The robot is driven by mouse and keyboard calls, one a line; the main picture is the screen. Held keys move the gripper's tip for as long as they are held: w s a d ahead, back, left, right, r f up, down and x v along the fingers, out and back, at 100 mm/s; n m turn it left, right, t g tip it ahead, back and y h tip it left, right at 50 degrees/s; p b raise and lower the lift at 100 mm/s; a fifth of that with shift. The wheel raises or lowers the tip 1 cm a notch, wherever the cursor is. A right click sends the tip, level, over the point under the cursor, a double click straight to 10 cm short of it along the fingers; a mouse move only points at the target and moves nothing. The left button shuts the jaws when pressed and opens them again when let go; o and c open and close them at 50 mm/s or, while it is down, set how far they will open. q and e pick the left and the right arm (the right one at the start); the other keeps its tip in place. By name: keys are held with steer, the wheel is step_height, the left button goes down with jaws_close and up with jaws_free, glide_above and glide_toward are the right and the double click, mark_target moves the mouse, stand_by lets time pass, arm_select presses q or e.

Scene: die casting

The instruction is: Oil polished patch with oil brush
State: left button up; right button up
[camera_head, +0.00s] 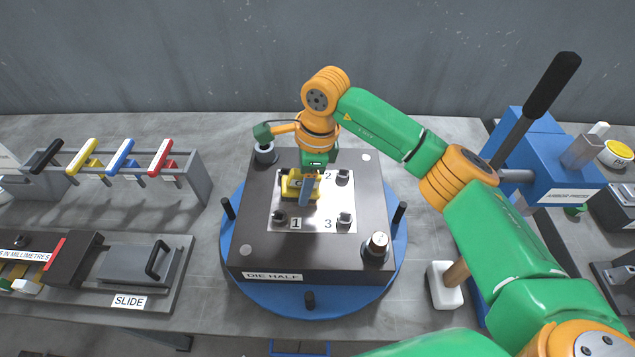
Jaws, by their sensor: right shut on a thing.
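The die half (260,248) is a dark block on a round blue base. A bright metal plate (316,221) on its top bears the numbers 1, 2 and 3 and several dark round studs. My right gripper (311,178) points down over the plate's upper middle. It is shut on a small yellow tool (291,189), with a blue part beside it, low at the plate. I cannot tell whether this tool is the oil brush or whether it touches the plate. The polished patch cannot be made out; the tool and gripper cover part of the plate. My left gripper is not in view.
A grey rack (201,180) with black, yellow, blue and red handles stands at left, above a slide fixture (128,270). A white-headed mallet (443,288) and a blue arbor press (552,180) are at right. Upright pegs ring the die half.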

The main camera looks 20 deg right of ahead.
steer(key=shift+a, duration=0.2)
steer(key=shift+f+b, duration=0.15)
steer(key=shift+b, duration=0.15)
steer(key=shift+s+d+b, duration=0.15)
steer(key=shift+s+d, duration=0.05)
steer(key=shift+d, duration=0.45)
steer(key=shift+s+d+b, duration=0.1)
steer(key=shift+s+d, duration=0.15)
steer(key=shift+d, duration=0.45)
steer(key=shift+s+d+b, duration=0.15)
steer(key=shift+s+d, duration=0.05)
steer(key=shift+d, duration=0.45)
steer(key=shift+s+d, duration=0.15)
steer(key=shift+d, duration=0.55)
steer(key=shift+s+d, duration=0.15)
steer(key=shift+d, duration=0.5)
step_height(320, 180, up, 8)
steer(key=p, duration=0.5)
steer(key=shift+p, duration=0.35)
